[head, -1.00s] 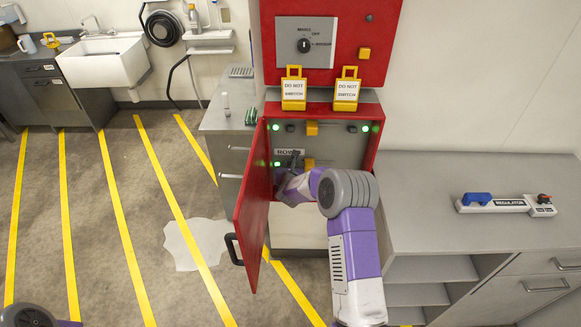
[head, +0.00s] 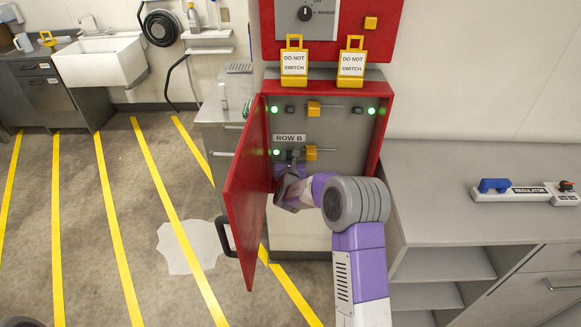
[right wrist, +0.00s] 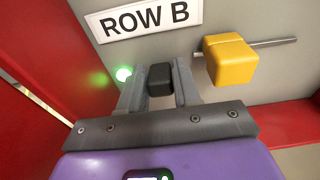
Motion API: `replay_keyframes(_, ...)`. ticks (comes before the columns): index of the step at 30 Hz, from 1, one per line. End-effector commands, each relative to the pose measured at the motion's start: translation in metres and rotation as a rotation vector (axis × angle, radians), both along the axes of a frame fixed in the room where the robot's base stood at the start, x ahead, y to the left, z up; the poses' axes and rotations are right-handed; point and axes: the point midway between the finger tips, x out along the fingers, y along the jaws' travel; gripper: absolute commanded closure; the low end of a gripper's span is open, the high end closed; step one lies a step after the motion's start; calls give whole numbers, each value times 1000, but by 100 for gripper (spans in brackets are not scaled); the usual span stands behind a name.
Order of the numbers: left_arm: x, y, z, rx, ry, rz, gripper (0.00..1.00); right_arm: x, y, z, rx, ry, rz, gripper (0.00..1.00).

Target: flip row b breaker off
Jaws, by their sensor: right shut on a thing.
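The row b breaker is a small black toggle (right wrist: 160,80) below the ROW B label (right wrist: 146,20) in the right wrist view. A green light (right wrist: 124,74) glows to its left. My right gripper (right wrist: 160,90) has one finger on each side of the black toggle and is shut on it. In the head view the right gripper (head: 293,163) reaches into the open red cabinet (head: 385,112), just under the ROW B label (head: 289,138), and mostly hides the toggle. My left gripper is not in view.
A yellow block (right wrist: 230,60) on a rod sits right of the toggle. The open red door (head: 248,190) stands left of my right arm. Two yellow DO NOT SWITCH tags (head: 293,66) hang above.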

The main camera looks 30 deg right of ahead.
Motion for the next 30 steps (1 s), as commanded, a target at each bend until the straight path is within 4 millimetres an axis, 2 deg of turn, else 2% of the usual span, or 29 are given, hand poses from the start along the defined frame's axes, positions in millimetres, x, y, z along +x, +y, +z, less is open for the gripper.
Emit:
replay_keyframes(1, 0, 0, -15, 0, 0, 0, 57, 0, 1, -7, -12, -18, 1, 98)
replay_keyframes(3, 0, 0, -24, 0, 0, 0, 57, 0, 1, -8, -29, -46, 2, 98)
replay_keyframes(12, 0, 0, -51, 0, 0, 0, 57, -1, 4, -13, -115, -178, 4, 98)
replay_keyframes(30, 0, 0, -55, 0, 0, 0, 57, 1, 2, -29, -351, -567, 5, 98)
